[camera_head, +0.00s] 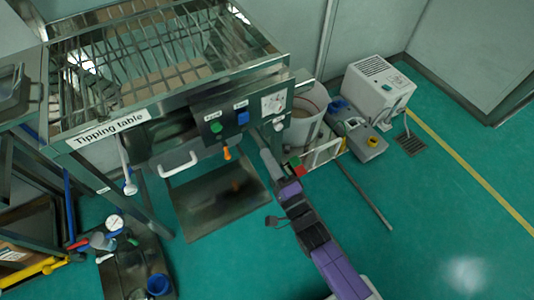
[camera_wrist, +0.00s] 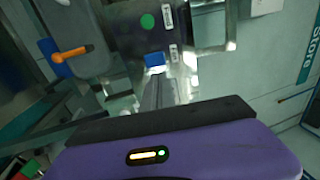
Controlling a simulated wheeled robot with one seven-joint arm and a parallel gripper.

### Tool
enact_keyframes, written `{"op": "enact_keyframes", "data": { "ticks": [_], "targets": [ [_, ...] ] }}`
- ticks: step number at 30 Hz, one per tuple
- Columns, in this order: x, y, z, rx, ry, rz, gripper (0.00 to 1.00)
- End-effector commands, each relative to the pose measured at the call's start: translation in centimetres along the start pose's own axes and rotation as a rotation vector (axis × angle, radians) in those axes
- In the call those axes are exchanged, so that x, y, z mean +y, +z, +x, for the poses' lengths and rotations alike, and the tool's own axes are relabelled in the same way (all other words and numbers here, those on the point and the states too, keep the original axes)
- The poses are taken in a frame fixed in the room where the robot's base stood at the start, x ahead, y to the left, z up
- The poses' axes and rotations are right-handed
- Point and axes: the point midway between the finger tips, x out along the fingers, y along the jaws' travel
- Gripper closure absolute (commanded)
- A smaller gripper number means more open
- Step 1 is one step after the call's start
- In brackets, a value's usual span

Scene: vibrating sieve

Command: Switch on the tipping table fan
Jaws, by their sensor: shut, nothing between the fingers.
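The tipping table (camera_head: 108,130) stands at the upper left in the head view, with a slatted grate on top and a name sign on its front. A dark control panel (camera_head: 228,118) at its right front corner carries a green button (camera_head: 216,127) and a blue button (camera_head: 243,118); their small labels are too blurred to read. My gripper (camera_head: 256,137) is shut and empty, just right of and below the panel. In the wrist view, its fingers (camera_wrist: 160,84) point toward the blue button (camera_wrist: 154,60) and overlap its lower edge; contact cannot be told. The green button (camera_wrist: 147,21) is farther up.
An orange lever (camera_head: 227,153) hangs below the panel and also shows in the wrist view (camera_wrist: 72,52). A round gauge (camera_head: 272,103) is right of the buttons. A white bin (camera_head: 303,130) and white machine (camera_head: 377,92) stand to the right.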

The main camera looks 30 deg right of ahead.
Motion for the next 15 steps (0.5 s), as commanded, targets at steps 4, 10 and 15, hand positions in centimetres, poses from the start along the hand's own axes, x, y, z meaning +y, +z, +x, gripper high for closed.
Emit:
{"op": "enact_keyframes", "data": {
  "ticks": [4, 10, 15],
  "targets": [
    [-0.1, -0.1, 3.1, 0.001, -0.003, 0.000, 1.00],
    [-0.1, -0.1, 7.0, 0.001, -0.002, 0.001, 1.00],
    [-0.1, -0.1, 9.5, 0.001, 0.000, -0.001, 1.00]
  ]
}}
